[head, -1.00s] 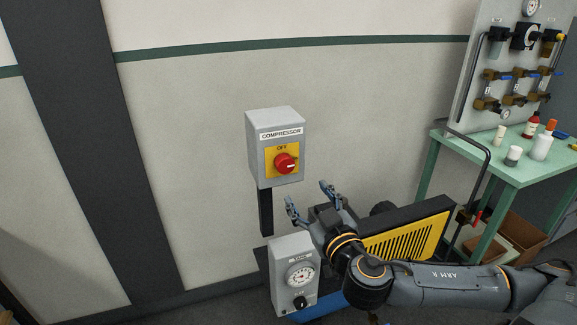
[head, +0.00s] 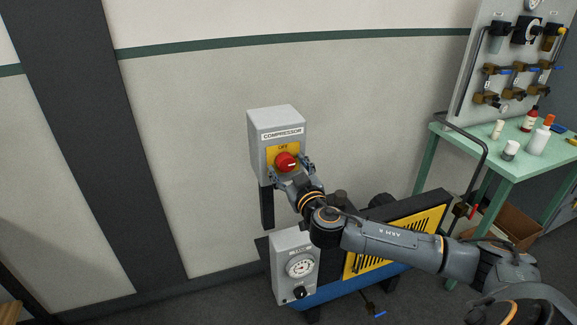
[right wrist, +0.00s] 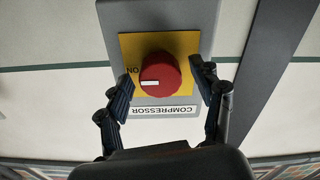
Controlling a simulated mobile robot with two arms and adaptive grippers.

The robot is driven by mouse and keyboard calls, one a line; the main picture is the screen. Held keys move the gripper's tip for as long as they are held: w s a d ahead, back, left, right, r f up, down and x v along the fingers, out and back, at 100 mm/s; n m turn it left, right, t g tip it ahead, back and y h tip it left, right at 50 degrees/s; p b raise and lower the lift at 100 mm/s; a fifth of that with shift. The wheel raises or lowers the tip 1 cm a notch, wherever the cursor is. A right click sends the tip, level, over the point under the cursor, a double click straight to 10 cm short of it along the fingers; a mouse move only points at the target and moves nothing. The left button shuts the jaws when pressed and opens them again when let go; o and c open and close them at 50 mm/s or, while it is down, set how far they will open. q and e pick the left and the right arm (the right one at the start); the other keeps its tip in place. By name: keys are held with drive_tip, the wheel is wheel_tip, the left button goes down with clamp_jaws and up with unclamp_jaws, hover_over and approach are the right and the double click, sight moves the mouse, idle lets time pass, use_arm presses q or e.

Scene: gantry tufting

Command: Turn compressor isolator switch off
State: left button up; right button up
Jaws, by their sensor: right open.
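The compressor isolator is a grey wall box (head: 262,135) with a white COMPRESSOR label, a yellow plate and a red rotary knob (head: 286,160). OFF is printed at the plate's top in the head view. The right wrist view shows the box upside down; the white mark on the red knob (right wrist: 161,80) points left towards ON. My right gripper (head: 291,171) is at the box front. In the right wrist view its open fingers (right wrist: 164,85) stand either side of the knob, with visible gaps. My left gripper is not in view.
Below the box stand a grey gauge box (head: 282,262) with a black knob and a compressor unit with a yellow grille (head: 365,262). A green table (head: 480,155) with bottles stands at the right under a valve panel (head: 470,80). The wall left of the box is clear.

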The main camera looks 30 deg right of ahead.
drive_tip(key=c, duration=1.1)
drive_tip(key=shift+c, duration=0.2)
drive_tip(key=shift+n, duration=0.3)
drive_tip(key=n, duration=0.2)
drive_tip(key=shift+n, duration=0.4)
drive_tip(key=n, duration=0.4)
drive_tip(key=shift+r+n, duration=0.1)
drive_tip(key=shift+n, duration=0.2)
drive_tip(key=n+p, duration=0.2)
drive_tip(key=n, duration=0.3)
drive_tip(key=shift+d+n, duration=0.1)
drive_tip(key=shift+n, duration=0.2)
drive_tip(key=shift+n+p, duration=0.85)
drive_tip(key=shift+n, duration=1.25)
